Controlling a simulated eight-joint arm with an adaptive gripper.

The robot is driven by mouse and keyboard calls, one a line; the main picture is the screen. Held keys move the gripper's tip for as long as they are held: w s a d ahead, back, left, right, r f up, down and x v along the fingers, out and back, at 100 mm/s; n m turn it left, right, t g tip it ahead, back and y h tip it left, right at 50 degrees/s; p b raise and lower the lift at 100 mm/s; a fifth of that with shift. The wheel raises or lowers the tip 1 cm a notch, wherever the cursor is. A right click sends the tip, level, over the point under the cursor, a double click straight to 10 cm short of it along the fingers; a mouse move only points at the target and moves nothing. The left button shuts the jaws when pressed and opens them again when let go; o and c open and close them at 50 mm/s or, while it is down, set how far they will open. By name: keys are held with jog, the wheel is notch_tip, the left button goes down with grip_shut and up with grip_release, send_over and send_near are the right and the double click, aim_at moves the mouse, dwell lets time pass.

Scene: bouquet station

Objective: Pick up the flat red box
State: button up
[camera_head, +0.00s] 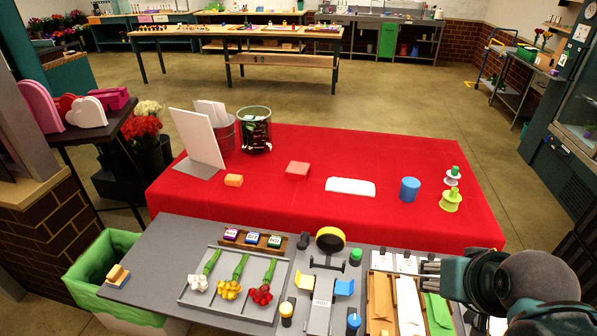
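The flat red box (298,169) lies on the red-covered table (258,205), near its middle. Its lighter, salmon-red top shows against the cloth, and nothing covers it. My gripper (430,274) is at the lower right, over the grey work surface near the envelopes. It is well to the right of the box and nearer the camera, apart from it. Its fingers are small and seen from the side, so I cannot tell whether they are open or shut.
A white board (196,140) and dark green bucket (255,130) stand behind left. A grey flower tray (205,292) lies in front.

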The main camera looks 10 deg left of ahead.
jog(key=o, duration=0.8)
jog(key=shift+o, duration=0.2)
jog(key=shift+r, duration=0.1)
